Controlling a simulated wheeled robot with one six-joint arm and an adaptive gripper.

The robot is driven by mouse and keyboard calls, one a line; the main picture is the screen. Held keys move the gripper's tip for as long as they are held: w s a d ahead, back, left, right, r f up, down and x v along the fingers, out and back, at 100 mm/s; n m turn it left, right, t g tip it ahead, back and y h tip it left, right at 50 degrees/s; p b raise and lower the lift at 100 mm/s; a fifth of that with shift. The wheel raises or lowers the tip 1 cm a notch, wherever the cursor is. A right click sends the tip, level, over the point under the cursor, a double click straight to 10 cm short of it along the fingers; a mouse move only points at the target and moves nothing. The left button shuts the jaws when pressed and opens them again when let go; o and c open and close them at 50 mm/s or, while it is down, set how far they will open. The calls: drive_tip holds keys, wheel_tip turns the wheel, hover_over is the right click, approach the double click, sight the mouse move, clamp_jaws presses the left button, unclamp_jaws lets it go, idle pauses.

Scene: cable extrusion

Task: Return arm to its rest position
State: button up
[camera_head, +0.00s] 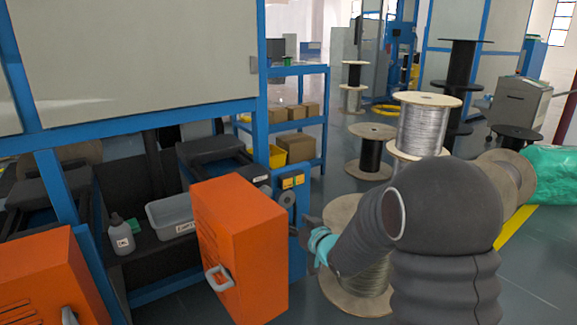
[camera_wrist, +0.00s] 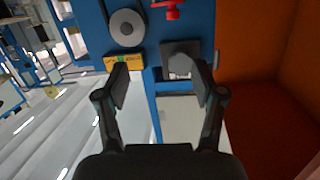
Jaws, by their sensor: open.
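My gripper (camera_wrist: 162,88) shows in the wrist view with its two dark fingers spread apart and nothing between them. Beyond the fingers is a blue machine panel (camera_wrist: 190,20) with a round grey disc, a yellow label and a red knob. In the head view my arm, in a dark sleeve, reaches left from the lower right. My gripper (camera_head: 306,232) is at its end, just right of an orange door (camera_head: 240,245) and close to the blue panel (camera_head: 297,255). The fingertips are small and partly hard to make out there.
The orange door with a grey handle stands close left of my gripper. A grey tray (camera_head: 172,214) and a bottle (camera_head: 121,235) sit inside the machine. Cable spools (camera_head: 422,125) stand on the floor behind my arm. A blue shelf (camera_head: 300,125) holds boxes.

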drive_tip(key=s+d+f+m+g+h, duration=0.1)
drive_tip(key=s+d+f+g+h, duration=0.2)
drive_tip(key=f, duration=0.4)
drive_tip(key=s+d+r+m+g+h+p, duration=0.2)
drive_tip(key=s+d+g+h, duration=0.3)
drive_tip(key=s+d, duration=0.6)
drive_tip(key=s+r+m+p, duration=0.1)
drive_tip(key=s+r+p, duration=0.2)
drive_tip(key=s+r, duration=0.7)
drive_tip(key=s+r+p, duration=0.4)
drive_tip(key=s+r, duration=0.7)
drive_tip(key=s, duration=0.4)
drive_tip(key=shift+s+m, duration=0.25)
drive_tip(key=shift+m, duration=0.15)
drive_tip(key=shift+a, duration=0.1)
